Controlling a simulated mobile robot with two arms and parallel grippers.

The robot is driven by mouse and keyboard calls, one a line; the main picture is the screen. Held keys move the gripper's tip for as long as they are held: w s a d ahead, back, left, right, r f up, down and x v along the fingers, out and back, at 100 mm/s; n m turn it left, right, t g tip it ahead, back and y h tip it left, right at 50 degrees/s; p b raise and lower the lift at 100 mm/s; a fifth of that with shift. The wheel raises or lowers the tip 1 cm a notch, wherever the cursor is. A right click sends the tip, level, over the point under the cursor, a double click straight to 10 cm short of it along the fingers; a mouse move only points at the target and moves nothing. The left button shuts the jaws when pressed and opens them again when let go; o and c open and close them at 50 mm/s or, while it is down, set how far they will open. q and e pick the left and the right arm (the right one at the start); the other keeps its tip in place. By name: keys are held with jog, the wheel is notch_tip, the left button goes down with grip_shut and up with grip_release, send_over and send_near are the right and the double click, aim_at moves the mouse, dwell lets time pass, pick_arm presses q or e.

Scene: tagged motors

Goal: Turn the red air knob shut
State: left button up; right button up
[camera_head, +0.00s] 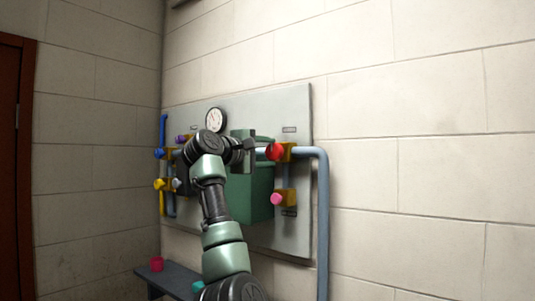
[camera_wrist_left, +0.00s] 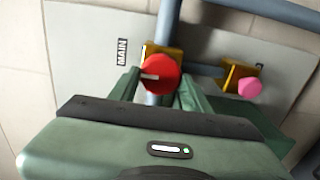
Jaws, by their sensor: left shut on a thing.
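The red air knob (camera_head: 274,151) sits on a yellow valve body (camera_head: 288,152) at the upper right of the grey wall panel (camera_head: 297,112). It also shows in the left wrist view (camera_wrist_left: 163,72), near a "MAIN" label, with a white mark on its face lying about level in that picture. My left gripper (camera_head: 263,151) reaches it from the left. In the left wrist view my left gripper (camera_wrist_left: 158,92) has one finger on each side of the knob and is shut on it. The fingertips are partly hidden behind the knob. My right gripper is in neither view.
A pink knob (camera_head: 276,199) is below the red one. A grey-blue pipe (camera_head: 323,200) runs down the panel's right side. A gauge (camera_head: 215,119), blue knob (camera_head: 159,153) and yellow knob (camera_head: 160,184) are left. A bench (camera_head: 178,278) holds a red cup-like object (camera_head: 157,264).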

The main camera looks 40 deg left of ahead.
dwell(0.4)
pick_arm(q)
jog(key=o, duration=1.3)
jog(key=shift+o, duration=0.2)
jog(key=shift+s+f+b, duration=0.1)
jog(key=shift+s+b, duration=0.15)
jog(key=shift+b, duration=0.05)
jog(key=s+b, duration=0.4)
jog(key=s, duration=0.3)
jog(key=shift+s+d, duration=0.15)
jog(key=shift+d, duration=0.2)
